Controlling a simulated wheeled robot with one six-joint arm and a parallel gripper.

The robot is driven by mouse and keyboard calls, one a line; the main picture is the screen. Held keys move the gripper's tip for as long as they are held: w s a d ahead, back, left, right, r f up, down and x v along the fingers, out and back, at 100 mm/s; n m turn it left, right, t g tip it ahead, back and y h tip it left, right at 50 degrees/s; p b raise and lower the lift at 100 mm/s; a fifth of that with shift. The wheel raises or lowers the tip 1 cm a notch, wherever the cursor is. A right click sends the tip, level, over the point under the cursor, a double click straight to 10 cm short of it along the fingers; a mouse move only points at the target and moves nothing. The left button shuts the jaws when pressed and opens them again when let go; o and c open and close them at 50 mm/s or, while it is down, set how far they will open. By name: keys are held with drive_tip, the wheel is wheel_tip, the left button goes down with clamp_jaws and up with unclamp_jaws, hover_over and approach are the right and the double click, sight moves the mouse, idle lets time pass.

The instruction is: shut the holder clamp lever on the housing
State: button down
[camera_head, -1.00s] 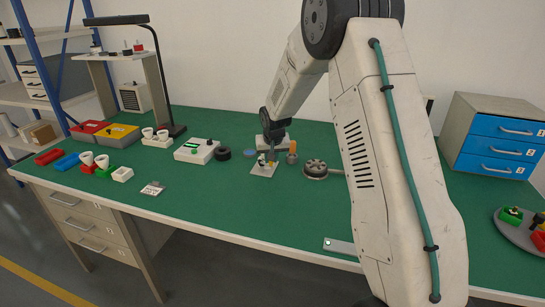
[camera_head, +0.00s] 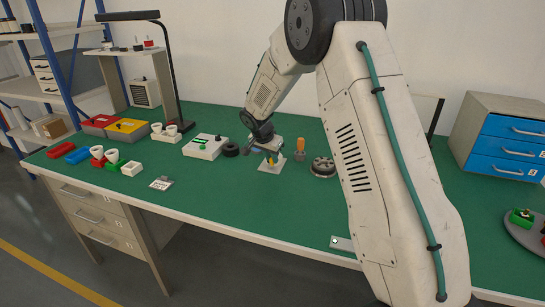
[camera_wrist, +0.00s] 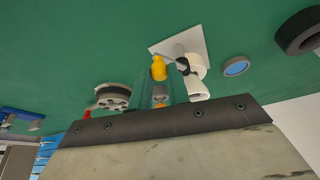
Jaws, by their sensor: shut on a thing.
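The housing (camera_wrist: 197,68) is a white cylinder with a black band, on a white square plate (camera_wrist: 168,44) in the wrist view. The plate (camera_head: 268,168) lies on the green bench in the head view, and my gripper hides much of what stands on it. A yellow-ended piece, which looks like the clamp lever (camera_wrist: 158,67), stands beside the housing. My gripper (camera_head: 270,155) reaches down over the plate at a slant and is shut at this yellow piece. The wrist view shows the fingertips only poorly, and the exact contact is hard to see.
An orange-handled tool (camera_head: 300,147) stands just right of the plate, with a round grey fixture (camera_head: 323,167) beyond it. A black ring (camera_head: 231,150) and a white box with a green button (camera_head: 205,147) are to the left.

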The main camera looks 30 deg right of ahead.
idle(0.3)
drive_tip(key=c, duration=1.3)
unclamp_jaws()
drive_tip(key=shift+c, duration=0.2)
drive_tip(key=v, duration=0.7)
drive_tip(key=shift+a+r, duration=0.2)
drive_tip(key=shift+r, duration=0.2)
